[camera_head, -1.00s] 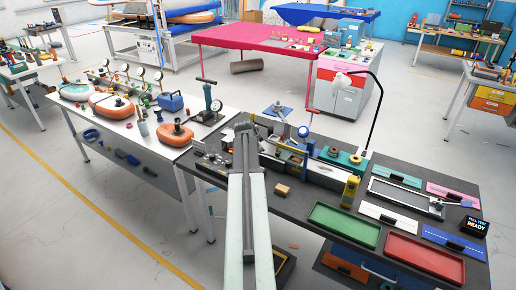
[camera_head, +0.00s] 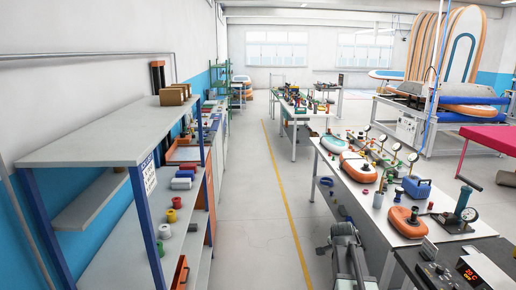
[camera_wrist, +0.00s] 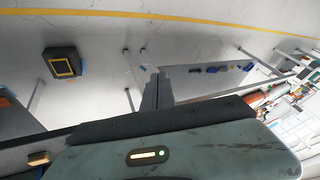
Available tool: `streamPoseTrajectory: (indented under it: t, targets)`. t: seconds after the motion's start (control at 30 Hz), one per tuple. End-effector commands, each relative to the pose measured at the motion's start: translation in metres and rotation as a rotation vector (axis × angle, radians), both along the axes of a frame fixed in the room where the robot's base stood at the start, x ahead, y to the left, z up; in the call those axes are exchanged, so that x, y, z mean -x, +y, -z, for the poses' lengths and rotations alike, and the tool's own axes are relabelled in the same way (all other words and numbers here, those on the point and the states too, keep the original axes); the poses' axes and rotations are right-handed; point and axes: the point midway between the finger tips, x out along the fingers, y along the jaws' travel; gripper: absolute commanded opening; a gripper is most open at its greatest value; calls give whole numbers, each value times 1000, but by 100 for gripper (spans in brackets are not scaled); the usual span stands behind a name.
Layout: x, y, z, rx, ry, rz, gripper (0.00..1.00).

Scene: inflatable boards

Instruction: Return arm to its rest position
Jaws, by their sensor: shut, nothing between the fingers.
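My gripper (camera_wrist: 156,76) shows in the wrist view, its two dark fingers together with nothing between them. In the head view, part of my arm, grey and foreshortened, shows at the bottom, right of centre, beside the white workbench (camera_head: 330,160). The fingertips are hard to make out in that view.
A black box with a yellow-framed top (camera_wrist: 62,66) is on the floor in the wrist view. The grey shelf unit (camera_head: 95,135) stands at left. A dark bench with a display (camera_head: 437,272) is close at lower right. The aisle between is clear.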

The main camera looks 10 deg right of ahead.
Motion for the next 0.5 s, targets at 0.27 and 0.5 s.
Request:
streamPoseTrajectory:
  t: [0.27,0.5]
  targets:
    - [55,222,27,8,267,-619,0]
    - [142,263,36,-10,523,-1168,0]
